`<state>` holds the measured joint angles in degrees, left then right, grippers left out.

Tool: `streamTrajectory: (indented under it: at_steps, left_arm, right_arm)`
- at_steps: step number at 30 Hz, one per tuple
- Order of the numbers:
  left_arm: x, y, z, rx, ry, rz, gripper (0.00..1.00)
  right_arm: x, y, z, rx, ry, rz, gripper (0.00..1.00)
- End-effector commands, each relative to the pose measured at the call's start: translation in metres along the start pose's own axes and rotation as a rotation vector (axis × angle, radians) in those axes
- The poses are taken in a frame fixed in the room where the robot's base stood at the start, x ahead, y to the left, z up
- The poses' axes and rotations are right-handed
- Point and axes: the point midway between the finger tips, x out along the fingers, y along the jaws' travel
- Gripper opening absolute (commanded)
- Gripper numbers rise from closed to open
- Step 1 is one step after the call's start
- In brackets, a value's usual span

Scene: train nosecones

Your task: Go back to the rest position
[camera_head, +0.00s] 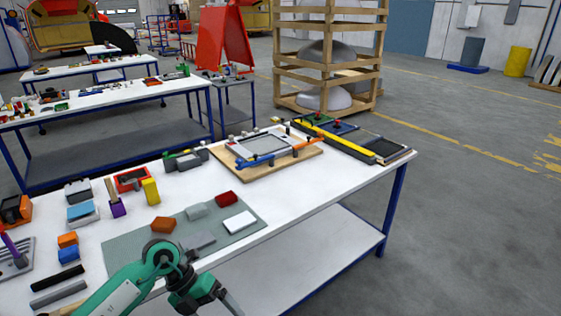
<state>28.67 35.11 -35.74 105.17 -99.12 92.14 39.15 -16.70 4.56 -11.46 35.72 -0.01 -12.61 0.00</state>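A green and black arm of mine enters at the bottom left in the head view, bends over the near edge of the white table (310,205) and points down to the right. I take it to be my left arm. A thin grey part at its end, by the bottom edge, may belong to the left gripper (229,301). Its fingers are not clear, and I cannot tell whether they are open or shut. I see nothing clearly held there. My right arm and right gripper are out of view.
A grey-green mat (245,203) holds red, grey and white blocks. A wooden board with a frame (228,159) and a long yellow-edged tray (340,143) lie farther back. Tools and boxes crowd the table's left. A wooden crate (282,60) stands behind. Open floor (470,220) lies right.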

Motion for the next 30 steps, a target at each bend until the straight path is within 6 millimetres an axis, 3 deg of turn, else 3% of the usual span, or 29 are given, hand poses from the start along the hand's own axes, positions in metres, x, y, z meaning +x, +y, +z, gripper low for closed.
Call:
streamTrajectory:
  at_steps: [5, 9, 11, 13, 17, 20, 23, 26, 30]
  left_arm:
    - [0.043, -0.013, 0.025, -0.143, -0.001, -0.396, 0.94]
    - [0.072, 0.001, 0.062, -0.385, -0.094, -0.767, 0.94]
    - [0.086, 0.019, 0.079, -0.518, -0.159, -0.901, 0.94]
    - [0.104, 0.052, 0.095, -0.696, -0.249, -1.032, 0.94]
    - [0.151, 0.136, 0.105, -1.068, -0.440, -1.178, 0.94]
    - [0.192, 0.199, 0.092, -1.326, -0.565, -1.205, 0.94]
    - [0.235, 0.257, 0.064, -1.567, -0.672, -1.182, 0.94]
    - [0.278, 0.306, 0.025, -1.791, -0.762, -1.122, 0.94]
    - [0.338, 0.362, -0.045, -2.082, -0.860, -0.990, 0.94]
  right_arm:
    - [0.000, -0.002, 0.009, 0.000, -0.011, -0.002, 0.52]
    - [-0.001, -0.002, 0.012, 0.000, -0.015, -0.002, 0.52]
    - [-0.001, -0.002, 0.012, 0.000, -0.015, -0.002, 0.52]
    - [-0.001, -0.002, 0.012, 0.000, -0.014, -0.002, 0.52]
    - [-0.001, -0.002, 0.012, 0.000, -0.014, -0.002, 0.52]
    - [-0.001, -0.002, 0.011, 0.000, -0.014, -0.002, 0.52]
    - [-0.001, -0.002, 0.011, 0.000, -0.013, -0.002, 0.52]
    - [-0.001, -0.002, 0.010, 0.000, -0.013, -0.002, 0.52]
    - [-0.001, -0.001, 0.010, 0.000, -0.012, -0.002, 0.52]
